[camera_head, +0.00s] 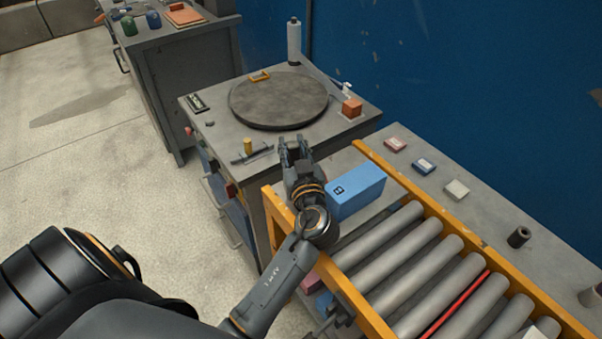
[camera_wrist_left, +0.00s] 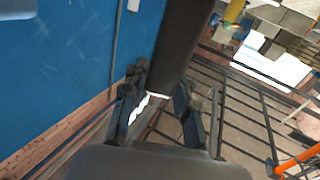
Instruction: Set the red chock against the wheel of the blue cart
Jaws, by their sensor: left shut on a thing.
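My left gripper (camera_head: 294,143) is at the front edge of the grey bench with the round turntable. In the left wrist view its fingers (camera_wrist_left: 165,105) are closed around a long dark bar-like thing (camera_wrist_left: 180,45). I cannot tell what this thing is; in the head view it is hardly visible. I cannot make out a red chock, a blue cart or a cart wheel in either view. My right gripper is not in view.
The turntable (camera_head: 278,100) lies on the bench, with an orange block (camera_head: 352,107) to its right. A blue box (camera_head: 356,191) stands beside my left wrist, next to the roller conveyor (camera_head: 428,268). A ledge (camera_head: 483,207) behind holds small blocks. Open floor (camera_head: 90,170) lies left.

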